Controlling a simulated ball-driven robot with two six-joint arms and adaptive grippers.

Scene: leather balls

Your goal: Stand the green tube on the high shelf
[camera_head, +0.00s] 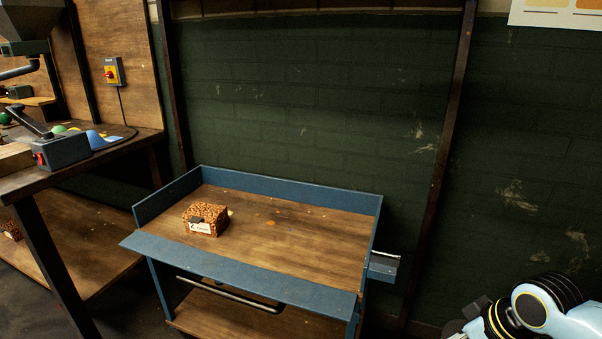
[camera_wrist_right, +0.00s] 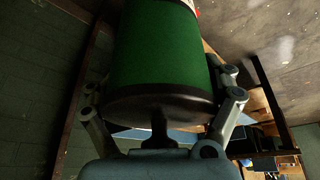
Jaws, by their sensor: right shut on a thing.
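The green tube (camera_wrist_right: 160,50) fills the upper middle of the right wrist view, with a dark band at its near end and a bit of pale label at the top edge. My right gripper (camera_wrist_right: 163,100) is shut on the green tube, with a finger on each side of it. In the head view only part of my right arm shows at the lower right corner; the gripper and tube are out of that picture. My left gripper is in neither view. I cannot make out the high shelf for certain.
A blue-edged cart (camera_head: 290,183) with a wooden top stands in the middle and holds a small patterned box (camera_head: 205,219). A wooden workbench (camera_head: 100,160) with a machine and coloured pieces is at the left. A dark green brick wall (camera_head: 310,100) stands behind.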

